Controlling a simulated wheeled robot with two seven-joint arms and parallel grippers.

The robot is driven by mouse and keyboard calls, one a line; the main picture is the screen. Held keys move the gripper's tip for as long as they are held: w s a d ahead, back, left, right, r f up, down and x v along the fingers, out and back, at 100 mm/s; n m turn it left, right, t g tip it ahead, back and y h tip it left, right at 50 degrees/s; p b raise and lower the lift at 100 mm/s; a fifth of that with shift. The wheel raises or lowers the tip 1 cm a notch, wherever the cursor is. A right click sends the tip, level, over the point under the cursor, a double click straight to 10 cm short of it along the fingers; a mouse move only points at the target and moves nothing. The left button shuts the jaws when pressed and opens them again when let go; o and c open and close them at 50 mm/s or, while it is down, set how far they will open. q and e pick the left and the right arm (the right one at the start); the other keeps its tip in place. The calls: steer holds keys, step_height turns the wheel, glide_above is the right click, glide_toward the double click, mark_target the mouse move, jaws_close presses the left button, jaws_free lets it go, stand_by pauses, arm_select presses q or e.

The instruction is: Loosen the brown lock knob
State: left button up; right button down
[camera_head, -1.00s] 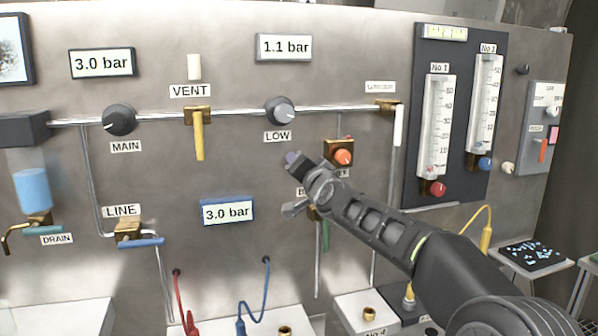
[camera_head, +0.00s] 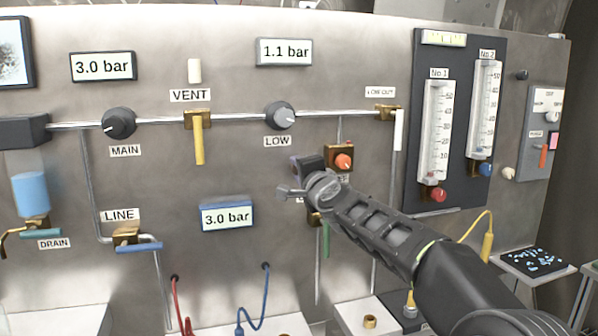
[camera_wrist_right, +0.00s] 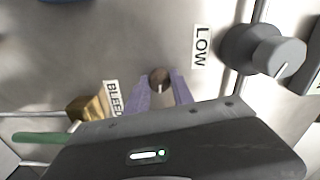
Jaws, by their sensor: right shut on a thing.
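The brown lock knob (camera_wrist_right: 159,78) is a small round knob with a pale index line, set on the steel panel near the LOW label. In the right wrist view the purple fingers of my right gripper (camera_wrist_right: 161,91) are on either side of it, shut on it. In the head view my right gripper (camera_head: 297,161) is against the panel, below the LOW knob (camera_head: 280,116) and left of an orange knob (camera_head: 344,161). There the gripper hides the brown knob. My left gripper is not in view.
A brass BLEED valve (camera_wrist_right: 88,108) with a green lever (camera_wrist_right: 40,138) is close to my right gripper. The LOW knob also shows in the right wrist view (camera_wrist_right: 278,55). Two flow meters (camera_head: 437,130) stand at the right.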

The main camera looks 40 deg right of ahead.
stand_by(0.3)
steer(key=c, duration=1.1)
jaws_free()
steer(key=shift+s, duration=0.1)
steer(key=v, duration=0.7)
steer(key=shift+s, duration=0.3)
steer(key=shift+a, duration=0.1)
